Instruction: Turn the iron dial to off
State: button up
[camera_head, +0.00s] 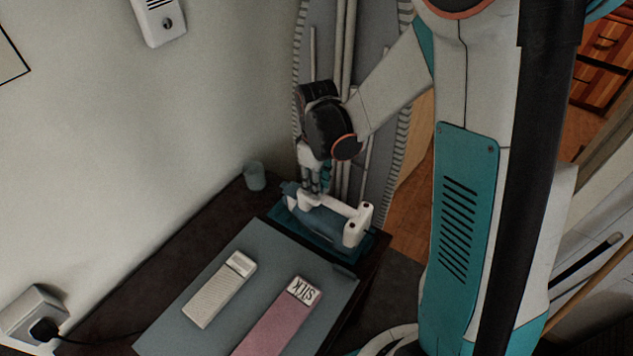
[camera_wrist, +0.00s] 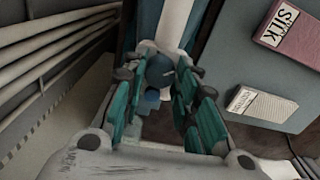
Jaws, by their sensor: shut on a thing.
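The iron (camera_head: 330,222) rests at the far end of the dark table, with a blue-grey body and a white handle (camera_head: 352,212). In the wrist view the white handle (camera_wrist: 176,22) runs up from between my fingers. The dial (camera_wrist: 160,70) is a dark blue round knob at the base of the handle. My gripper (camera_head: 312,188) points down onto the iron's left end. In the wrist view my gripper (camera_wrist: 161,80) has its teal fingers closed in on both sides of the dial. The dial's markings cannot be read, and in the head view my fingers hide it.
A grey-blue board (camera_head: 205,290) lies in front of the iron, bearing a white labelled block (camera_head: 220,290) and a pink block (camera_head: 278,320) marked SILK. A small cup (camera_head: 254,176) stands by the wall. An upright ironing board (camera_head: 375,150) is behind my gripper. A socket (camera_head: 35,312) with a plug is at left.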

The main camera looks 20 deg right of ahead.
jog(key=shift+n, duration=1.3)
jog(key=o, duration=1.1)
jog(key=shift+r, duration=0.1)
notch_tip(320, 180, up, 12)
jog(key=shift+f, duration=0.1)
